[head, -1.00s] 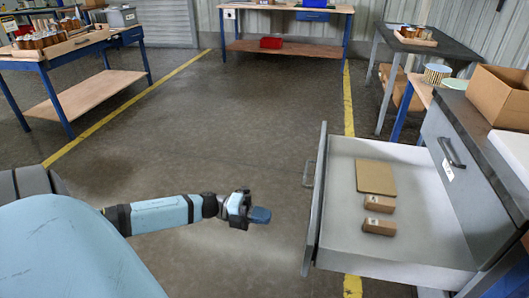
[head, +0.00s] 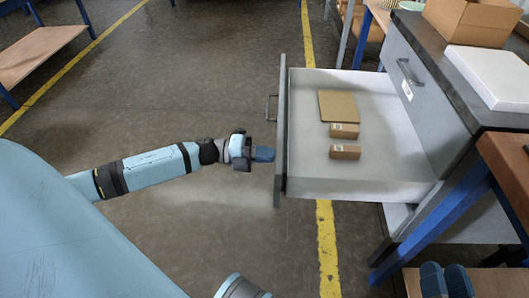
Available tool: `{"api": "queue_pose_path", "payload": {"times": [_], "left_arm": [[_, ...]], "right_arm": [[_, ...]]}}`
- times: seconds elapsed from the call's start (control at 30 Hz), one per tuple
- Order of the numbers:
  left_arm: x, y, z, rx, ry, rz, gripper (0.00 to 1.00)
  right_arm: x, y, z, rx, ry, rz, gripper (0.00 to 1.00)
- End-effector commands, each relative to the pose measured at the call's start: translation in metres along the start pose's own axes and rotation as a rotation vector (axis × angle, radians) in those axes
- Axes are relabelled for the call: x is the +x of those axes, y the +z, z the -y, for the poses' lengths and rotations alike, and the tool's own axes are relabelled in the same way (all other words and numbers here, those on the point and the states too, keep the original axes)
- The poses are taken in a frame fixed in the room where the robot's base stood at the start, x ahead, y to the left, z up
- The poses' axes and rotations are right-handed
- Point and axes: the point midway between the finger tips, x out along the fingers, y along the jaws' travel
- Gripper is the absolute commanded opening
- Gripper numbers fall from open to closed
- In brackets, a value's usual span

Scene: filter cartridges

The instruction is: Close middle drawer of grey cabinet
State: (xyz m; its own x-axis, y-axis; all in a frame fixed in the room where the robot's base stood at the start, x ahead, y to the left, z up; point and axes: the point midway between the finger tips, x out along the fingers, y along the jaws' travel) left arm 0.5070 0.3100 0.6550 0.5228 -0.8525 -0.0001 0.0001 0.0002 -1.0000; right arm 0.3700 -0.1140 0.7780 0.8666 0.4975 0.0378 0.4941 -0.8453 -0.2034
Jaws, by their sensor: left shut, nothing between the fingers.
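The grey cabinet (head: 432,98) stands at the right in the head view. One drawer (head: 400,150), below a shut drawer with a handle (head: 405,72), is pulled far out to the left. Its grey front panel (head: 281,150) faces left and has a handle (head: 271,108). My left gripper (head: 265,154) is shut and empty. It points right at the outer face of the front panel, nearer the camera than the handle; I cannot tell whether it touches. My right gripper (head: 445,278) shows only as dark blue fingertips at the bottom edge.
A flat brown piece (head: 339,106) and two small boxes (head: 344,131) lie in the drawer. A cardboard box (head: 475,20) and white box (head: 492,75) are on the cabinet top. A wood-topped table with blue legs (head: 445,215) stands close at the right. Floor left of the drawer is clear.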

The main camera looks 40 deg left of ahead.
Motion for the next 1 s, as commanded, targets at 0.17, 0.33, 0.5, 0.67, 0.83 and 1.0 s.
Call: {"api": "queue_pose_path", "payload": {"times": [0.17, 0.33, 0.5, 0.67, 0.83, 1.0], "left_arm": [[0.007, 0.000, 0.001, -0.001, -0.001, 0.000, 0.00], [0.029, 0.000, 0.003, 0.000, -0.003, -0.001, 0.00], [0.069, 0.000, 0.005, 0.001, -0.005, -0.002, 0.00], [0.114, 0.000, 0.006, 0.002, -0.005, -0.001, 0.00], [0.162, 0.000, 0.004, 0.001, -0.004, -0.001, 0.00], [0.209, 0.000, 0.003, 0.000, -0.004, -0.001, 0.00]], "right_arm": [[0.000, -0.004, 0.000, -0.001, 0.000, -0.006, 0.36], [0.001, -0.015, 0.002, -0.005, 0.001, -0.035, 0.36], [-0.002, -0.026, 0.005, -0.001, 0.008, -0.080, 0.36], [-0.003, -0.042, 0.007, -0.005, 0.010, -0.132, 0.36], [-0.004, -0.054, 0.010, -0.010, 0.012, -0.176, 0.36], [-0.004, -0.046, 0.004, -0.017, 0.032, -0.132, 0.36]]}}
